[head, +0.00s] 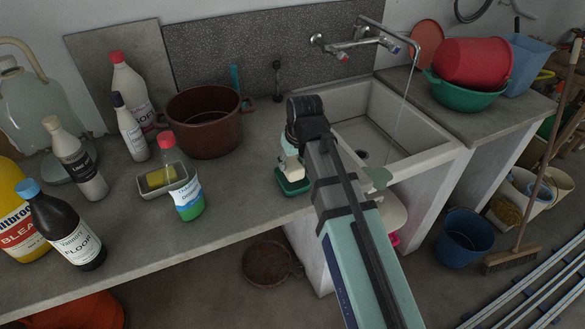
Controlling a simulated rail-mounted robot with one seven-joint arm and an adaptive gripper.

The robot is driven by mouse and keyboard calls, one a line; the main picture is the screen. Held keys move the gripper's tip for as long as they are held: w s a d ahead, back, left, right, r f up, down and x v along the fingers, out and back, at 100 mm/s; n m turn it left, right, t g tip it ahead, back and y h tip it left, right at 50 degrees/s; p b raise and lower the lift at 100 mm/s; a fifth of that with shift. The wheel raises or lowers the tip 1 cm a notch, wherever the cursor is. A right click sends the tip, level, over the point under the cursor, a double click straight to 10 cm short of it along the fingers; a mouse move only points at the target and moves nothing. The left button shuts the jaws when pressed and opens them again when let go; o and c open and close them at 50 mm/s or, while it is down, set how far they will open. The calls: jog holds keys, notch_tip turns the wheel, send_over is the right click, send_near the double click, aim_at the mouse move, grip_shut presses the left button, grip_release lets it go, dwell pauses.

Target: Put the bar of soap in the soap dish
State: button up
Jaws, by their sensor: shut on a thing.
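A cream-white bar of soap (293,169) is at the tip of my gripper (291,159), which is shut on it. My gripper points down, and my arm hides part of it. The soap is over the dark green soap dish (291,187), which sits near the counter's front edge, left of the sink. I cannot tell whether the soap touches the dish.
A tray with a yellow sponge-like block (161,177), a green-and-white bottle (185,190) and a brown pot (203,120) stand to the left. The sink (415,133) is at the right, with its tap running. Bare counter (240,190) lies left of the dish.

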aim_at(294, 165)
jog(key=shift+f+p, duration=0.3)
jog(key=shift+f, duration=1.45)
jog(key=o, duration=1.4)
jog(key=shift+f, duration=0.15)
jog(key=b+v, duration=0.2)
jog(key=v, duration=1)
